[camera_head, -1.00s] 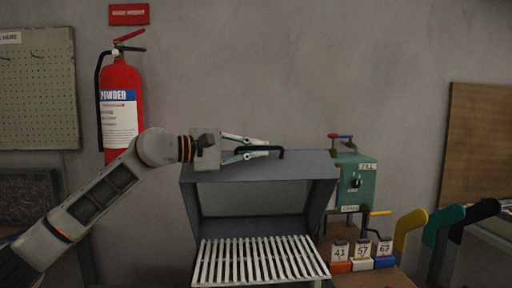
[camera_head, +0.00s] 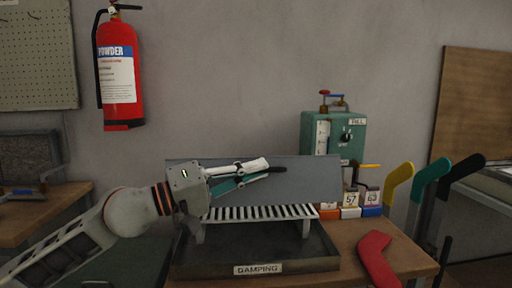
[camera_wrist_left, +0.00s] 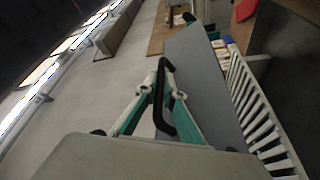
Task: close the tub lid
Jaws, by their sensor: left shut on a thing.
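The lid hides the back of the tub. My right gripper is not in view.
A white slatted rack (camera_head: 262,212) stands in the tub below the lid. A green machine (camera_head: 345,135) and numbered blocks (camera_head: 351,200) stand to the right. Yellow, green and black forms stand at the right.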

